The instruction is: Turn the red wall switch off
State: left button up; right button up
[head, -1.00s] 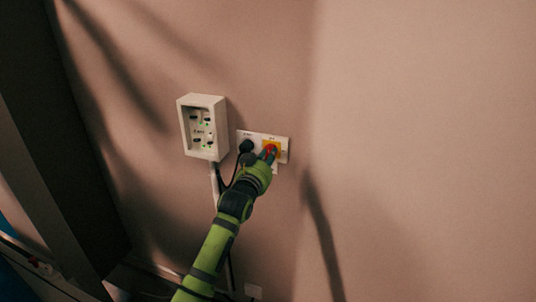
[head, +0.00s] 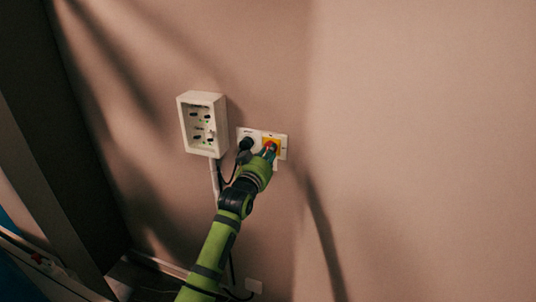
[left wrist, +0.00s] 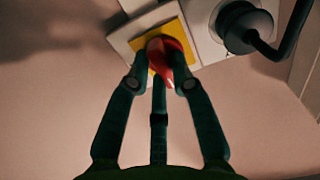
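The red wall switch (head: 270,145) is a red rotary knob on a yellow square plate, set in the right part of a white wall plate. In the left wrist view the red switch (left wrist: 166,58) has its narrow pointer end aimed downward, slightly right. My left gripper (head: 266,153) is at the knob. In the left wrist view its dark green fingers (left wrist: 163,78) are drawn in around the knob, one close on each side, with a third below. Exact fingertip contact is partly hidden. My right gripper is not in view.
A black plug (head: 246,144) with a cable sits left of the switch on the same plate. A white wall box (head: 203,124) with small indicators is further left. A dark upright panel (head: 50,140) stands at the far left. The wall to the right is bare.

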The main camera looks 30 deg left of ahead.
pick_arm(q)
jog(key=shift+o, duration=1.2)
jog(key=v, duration=1.2)
